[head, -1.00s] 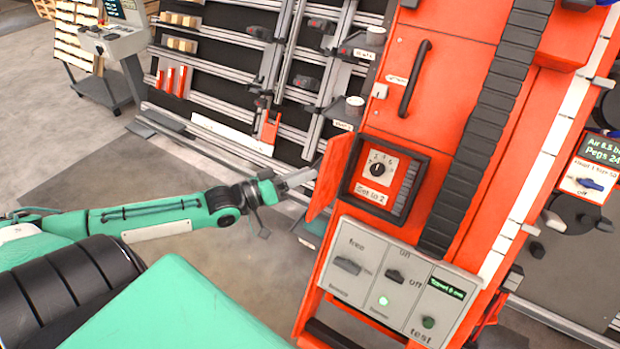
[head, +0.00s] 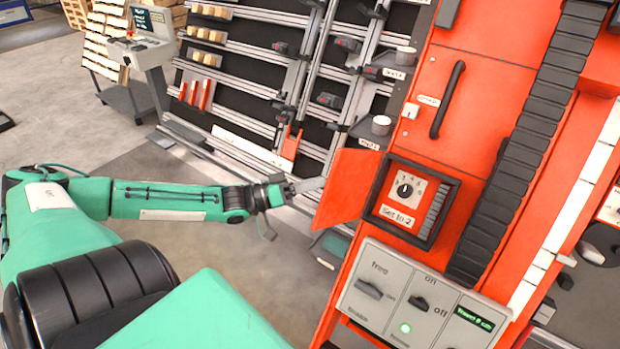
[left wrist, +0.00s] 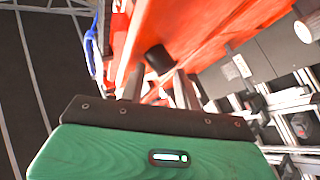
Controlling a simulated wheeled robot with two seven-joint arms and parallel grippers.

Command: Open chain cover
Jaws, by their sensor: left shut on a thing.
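A small red hinged cover (head: 350,187) stands swung out to the left of a framed recess in the red machine. In the recess is a dial (head: 404,190) above a "Set to 2" label. My left gripper (head: 316,184) is at the cover's outer left edge. In the left wrist view, the fingers of my left gripper (left wrist: 158,84) are at a black knob (left wrist: 158,58) by the red surface, and they are shut on it. The exact contact is partly hidden. My right gripper is not in view.
A grey switch panel (head: 418,300) with a lit green lamp sits below the recess. A black handle (head: 447,100) is on the red panel above. A black chain-like strip (head: 530,130) runs along the right.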

